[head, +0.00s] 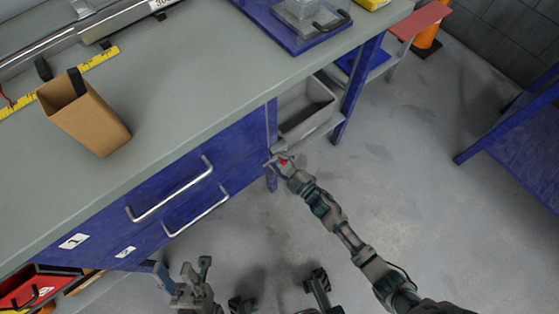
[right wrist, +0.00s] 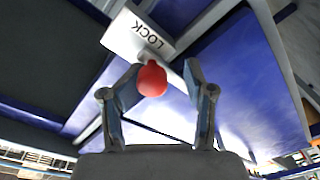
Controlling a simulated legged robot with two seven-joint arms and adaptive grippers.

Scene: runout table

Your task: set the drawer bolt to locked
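The drawer bolt shows in the right wrist view as a red ball knob (right wrist: 151,79) in front of a white plate marked LOCK (right wrist: 146,36). The knob also shows in the head view (head: 283,161), at the right end of the blue drawer front. My right gripper (right wrist: 163,72) has its fingers spread on either side of the knob. The left finger is close to or touching it; the right finger stands apart. In the head view my right gripper (head: 279,161) partly hides the bolt. My left gripper (head: 197,266) is open and empty, low in front of the drawers.
Two drawers with bar handles (head: 172,190) sit under the grey worktop (head: 215,75). A cardboard box (head: 92,120) and yellow tape measure (head: 100,58) lie on top. A grey bin (head: 305,110) sits right of the drawers. Open floor (head: 420,200) lies to the right.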

